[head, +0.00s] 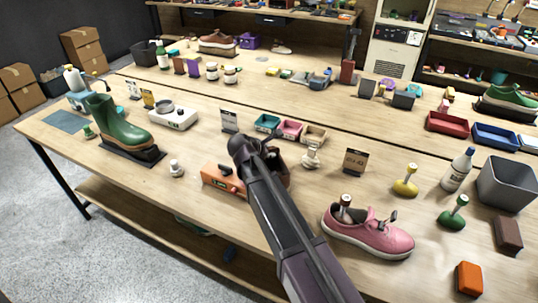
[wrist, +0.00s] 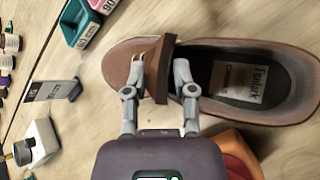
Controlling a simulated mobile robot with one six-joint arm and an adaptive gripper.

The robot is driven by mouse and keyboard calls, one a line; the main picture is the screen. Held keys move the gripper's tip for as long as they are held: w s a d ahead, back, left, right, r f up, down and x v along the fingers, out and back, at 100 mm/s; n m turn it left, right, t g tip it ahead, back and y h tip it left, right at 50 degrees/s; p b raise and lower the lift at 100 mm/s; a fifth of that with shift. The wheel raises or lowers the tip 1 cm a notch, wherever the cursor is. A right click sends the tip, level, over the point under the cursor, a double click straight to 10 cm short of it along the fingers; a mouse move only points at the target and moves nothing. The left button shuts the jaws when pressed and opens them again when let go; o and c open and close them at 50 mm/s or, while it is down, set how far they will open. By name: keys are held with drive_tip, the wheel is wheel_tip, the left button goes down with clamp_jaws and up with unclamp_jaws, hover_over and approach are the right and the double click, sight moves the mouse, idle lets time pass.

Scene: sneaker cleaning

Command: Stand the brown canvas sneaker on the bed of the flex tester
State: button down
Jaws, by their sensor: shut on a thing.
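The brown canvas sneaker (wrist: 115,62) fills the upper part of the wrist view, toe to the left and dark open collar to the right. My gripper (wrist: 160,78) is shut on its raised brown tongue, one finger on each side. In the head view the sneaker (head: 283,170) is mostly hidden behind my arm, and my gripper's fingers are hidden too. I cannot tell whether the sneaker touches anything below.
A pink sneaker (head: 367,232) sits right of my arm. A white knobbed device (head: 172,117) and a green boot (head: 121,132) on a dark mat are to the left. Small trays (head: 290,130), a grey card (head: 230,121) and a white stamp-like piece (head: 311,157) are close by.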

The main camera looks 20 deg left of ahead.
idle(0.3)
drive_tip(key=shift+c, duration=2.2)
unclamp_jaws()
drive_tip(key=p+v, duration=0.7)
drive_tip(key=v, duration=0.5)
drive_tip(key=shift+p, duration=0.35)
